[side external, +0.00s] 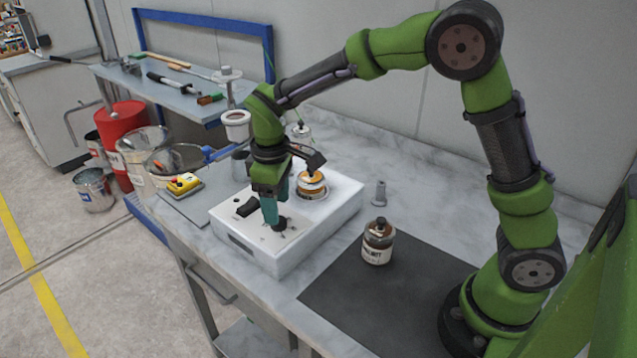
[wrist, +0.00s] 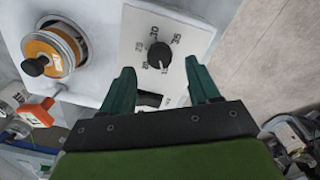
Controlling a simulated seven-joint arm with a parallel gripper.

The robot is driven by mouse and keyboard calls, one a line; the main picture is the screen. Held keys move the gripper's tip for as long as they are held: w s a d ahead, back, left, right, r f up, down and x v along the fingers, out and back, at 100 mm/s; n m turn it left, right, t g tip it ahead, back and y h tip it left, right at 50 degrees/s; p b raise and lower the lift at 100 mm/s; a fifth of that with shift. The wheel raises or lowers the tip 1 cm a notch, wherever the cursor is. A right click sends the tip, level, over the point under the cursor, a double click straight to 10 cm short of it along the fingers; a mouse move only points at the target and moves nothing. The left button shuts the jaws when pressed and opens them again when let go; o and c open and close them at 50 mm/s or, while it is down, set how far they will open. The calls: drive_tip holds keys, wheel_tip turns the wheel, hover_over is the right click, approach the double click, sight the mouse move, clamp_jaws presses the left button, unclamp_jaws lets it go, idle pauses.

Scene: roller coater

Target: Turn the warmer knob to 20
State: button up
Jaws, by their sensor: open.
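The white warmer box (side external: 300,245) stands on the bench, and its panel (wrist: 185,38) shows in the wrist view. The small black warmer knob (wrist: 159,55) sits on this panel inside a printed dial, with 25, 30 and 35 legible around it. Which number the knob points to is too small to tell. My gripper (wrist: 159,70) is open, its two green fingers on either side of the knob and apart from it in the picture. In the side view my gripper (side external: 270,208) points down over the panel, with the knob (side external: 279,224) just below its tips.
A jar with an orange band (side external: 311,184) sits in the warmer's well, close beside my gripper. A black switch (side external: 248,206) is on the panel. Another jar (side external: 378,243) stands on the dark mat (side external: 400,300). A yellow button box (side external: 184,184) lies left of the warmer.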

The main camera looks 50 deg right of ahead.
drive_tip(key=shift+f, duration=2)
drive_tip(key=c, duration=1)
drive_tip(key=shift+c, duration=0.2)
drive_tip(key=shift+m, duration=0.3)
drive_tip(key=m, duration=0.5)
drive_tip(key=shift+r, duration=0.1)
drive_tip(key=m, duration=0.6)
drive_tip(key=shift+w, duration=0.1)
